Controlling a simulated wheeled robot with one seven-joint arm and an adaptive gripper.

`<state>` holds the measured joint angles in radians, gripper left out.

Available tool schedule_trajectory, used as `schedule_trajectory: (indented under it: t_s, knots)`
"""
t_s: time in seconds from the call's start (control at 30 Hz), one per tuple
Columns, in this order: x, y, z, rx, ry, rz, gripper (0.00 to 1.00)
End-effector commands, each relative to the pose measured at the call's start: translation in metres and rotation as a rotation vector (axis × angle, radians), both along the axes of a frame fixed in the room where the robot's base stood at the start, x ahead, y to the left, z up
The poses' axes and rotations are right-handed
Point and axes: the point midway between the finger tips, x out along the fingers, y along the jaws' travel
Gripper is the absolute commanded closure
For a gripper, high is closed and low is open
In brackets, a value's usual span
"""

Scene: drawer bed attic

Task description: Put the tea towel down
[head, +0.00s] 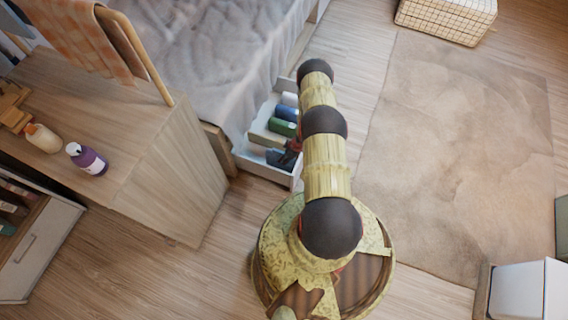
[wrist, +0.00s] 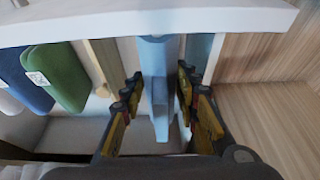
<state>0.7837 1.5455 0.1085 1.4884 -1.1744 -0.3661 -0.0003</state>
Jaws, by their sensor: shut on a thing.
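My gripper (wrist: 159,88) is shut on a pale blue-grey folded thing (wrist: 158,110), which I take to be the tea towel. It stands on edge between the fingers, within the white drawer (wrist: 75,132). In the head view my arm reaches over the open drawer (head: 243,163) beside the bed. My gripper is mostly hidden there by my arm, and the held thing cannot be made out clearly. Whether the held thing touches the drawer floor, I cannot tell.
A green item (wrist: 57,76) and a blue item (wrist: 22,78) lie left of my gripper in the drawer. The drawer's white wall (wrist: 150,18) crosses the top of the wrist view. A cabinet (head: 170,190) stands left; an orange checked cloth (head: 85,35) hangs above it.

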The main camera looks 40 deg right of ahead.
Motion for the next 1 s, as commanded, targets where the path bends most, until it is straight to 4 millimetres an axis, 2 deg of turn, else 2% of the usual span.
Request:
schedule_trajectory:
  t_s: [0.03,0.27,0.5,0.93,0.97,1.0]
  knots:
    - [0.001,-0.001,-0.010,-0.001,-0.002,-0.001,1.00]
    - [0.001,-0.001,-0.024,-0.001,-0.001,0.001,1.00]
    - [0.000,0.000,-0.055,-0.001,0.000,0.002,1.00]
    - [0.001,-0.001,-0.060,-0.001,-0.001,0.001,1.00]
    - [0.001,-0.001,-0.060,-0.001,-0.001,0.001,0.67]
    - [0.001,-0.001,-0.060,-0.001,0.000,0.001,0.65]
